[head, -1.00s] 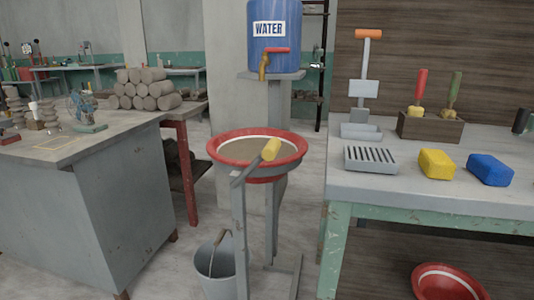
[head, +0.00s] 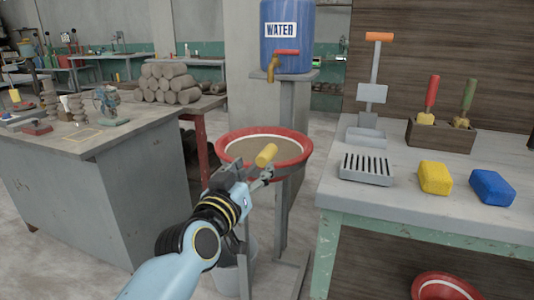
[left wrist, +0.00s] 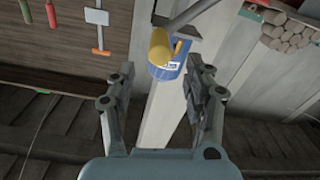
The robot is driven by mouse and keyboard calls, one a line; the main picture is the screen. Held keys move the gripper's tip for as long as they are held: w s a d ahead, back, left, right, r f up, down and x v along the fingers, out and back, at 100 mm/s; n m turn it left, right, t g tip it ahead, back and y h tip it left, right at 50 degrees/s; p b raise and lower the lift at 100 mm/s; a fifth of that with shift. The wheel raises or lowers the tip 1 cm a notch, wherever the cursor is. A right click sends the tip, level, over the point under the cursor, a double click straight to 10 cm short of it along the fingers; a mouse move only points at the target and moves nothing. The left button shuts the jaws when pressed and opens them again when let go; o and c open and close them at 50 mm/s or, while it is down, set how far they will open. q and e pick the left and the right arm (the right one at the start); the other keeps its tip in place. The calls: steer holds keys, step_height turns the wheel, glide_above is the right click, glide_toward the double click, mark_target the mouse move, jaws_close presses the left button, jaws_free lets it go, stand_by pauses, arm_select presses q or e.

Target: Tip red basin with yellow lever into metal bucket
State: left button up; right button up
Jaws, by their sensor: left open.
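The red basin (head: 308,150) with a white inner ring sits level on a grey stand and holds a grey-brown filling. The yellow lever (head: 266,155) stands at its near edge. My left gripper (head: 262,177) is open just below and in front of the lever. In the left wrist view the yellow lever (left wrist: 160,46) lies beyond the open fingertips (left wrist: 165,78), with nothing held. The metal bucket (head: 228,280) is on the floor below, mostly hidden by my left arm. My right gripper is not in view.
A grey workbench (head: 120,180) stands on the left. A table (head: 330,190) on the right carries a slotted tray, a yellow block (head: 435,177) and a blue block (head: 492,187). A blue water barrel (head: 285,40) stands behind the basin.

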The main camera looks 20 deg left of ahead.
mark_target(266, 155)
arm_select(q)
steer(key=w, duration=0.8)
steer(key=shift+d, duration=0.15)
jaws_close()
